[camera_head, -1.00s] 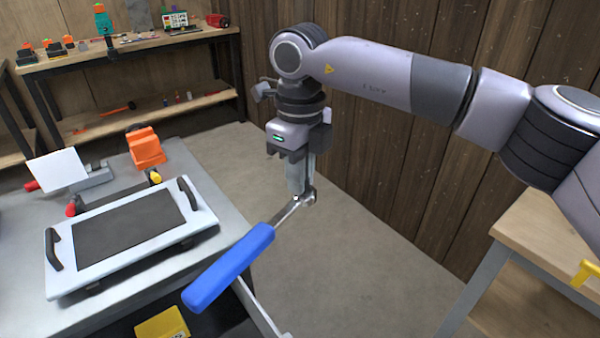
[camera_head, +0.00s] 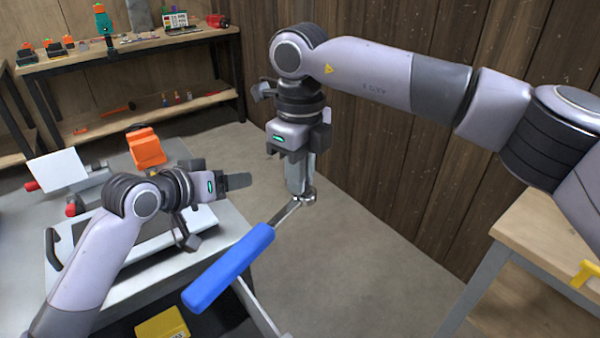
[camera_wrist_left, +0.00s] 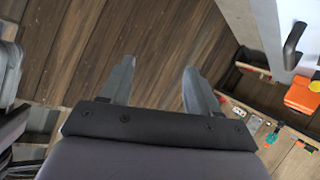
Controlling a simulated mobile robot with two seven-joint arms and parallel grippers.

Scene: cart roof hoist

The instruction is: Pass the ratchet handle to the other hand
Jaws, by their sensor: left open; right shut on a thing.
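The ratchet handle (camera_head: 230,268) has a long blue grip and a metal head. It hangs tilted, its blue end toward the lower left. My right gripper (camera_head: 299,190) points down and is shut on the ratchet's metal head end, in front of the wooden wall. My left gripper (camera_head: 238,181) comes in from the left over the tray on the cart. It is above and left of the blue grip and apart from it. In the left wrist view its two fingers (camera_wrist_left: 155,85) are spread with nothing between them. The ratchet does not show in that view.
The grey cart top (camera_head: 110,310) holds a white tray with black handles (camera_head: 52,250), an orange object (camera_head: 146,148) and a white plate (camera_head: 57,170). A yellow box (camera_head: 162,325) is low at the front. A wooden table (camera_head: 550,235) stands at right. A shelf (camera_head: 130,45) is at the back.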

